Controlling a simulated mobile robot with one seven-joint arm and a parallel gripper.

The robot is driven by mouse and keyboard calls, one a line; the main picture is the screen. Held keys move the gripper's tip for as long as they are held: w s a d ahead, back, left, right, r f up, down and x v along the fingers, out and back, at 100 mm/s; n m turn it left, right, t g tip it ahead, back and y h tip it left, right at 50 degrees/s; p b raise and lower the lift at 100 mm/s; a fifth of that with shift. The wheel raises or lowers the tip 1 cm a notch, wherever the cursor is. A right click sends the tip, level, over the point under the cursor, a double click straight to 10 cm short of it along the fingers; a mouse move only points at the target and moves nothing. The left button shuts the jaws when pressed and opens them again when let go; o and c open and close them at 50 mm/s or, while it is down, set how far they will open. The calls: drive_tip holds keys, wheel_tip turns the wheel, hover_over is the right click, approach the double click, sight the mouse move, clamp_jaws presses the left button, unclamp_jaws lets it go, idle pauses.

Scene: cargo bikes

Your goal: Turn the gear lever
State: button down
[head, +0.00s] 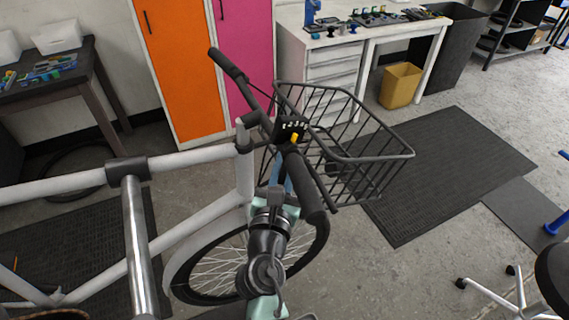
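The gear lever is a small yellow piece (294,138) on the handlebar of a white bike. It sits just below a black dial (290,127) with white numbers, beside the inner end of the near black grip (305,183). My arm reaches up from the bottom of the head view, and my gripper (280,183) is below and close to the lever. The near grip and handlebar partly cover it. I cannot tell whether it touches the lever, and its fingertips do not show clearly.
A black wire basket (375,160) is at the bike's front, right of the handlebar. The white frame tube (195,158) runs left, and the front wheel (215,270) is below. A stool (515,290) is at lower right. The dark mat (460,165) is clear.

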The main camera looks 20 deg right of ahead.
drive_tip(key=shift+d+n+t+h+b, duration=0.3)
drive_tip(key=shift+d+n+t+b, duration=0.55)
drive_tip(key=shift+n+b, duration=0.95)
drive_tip(key=shift+m+b, duration=0.3)
drive_tip(key=shift+m, duration=0.1)
drive_tip(key=c, duration=0.8)
unclamp_jaws()
drive_tip(key=shift+c, duration=0.2)
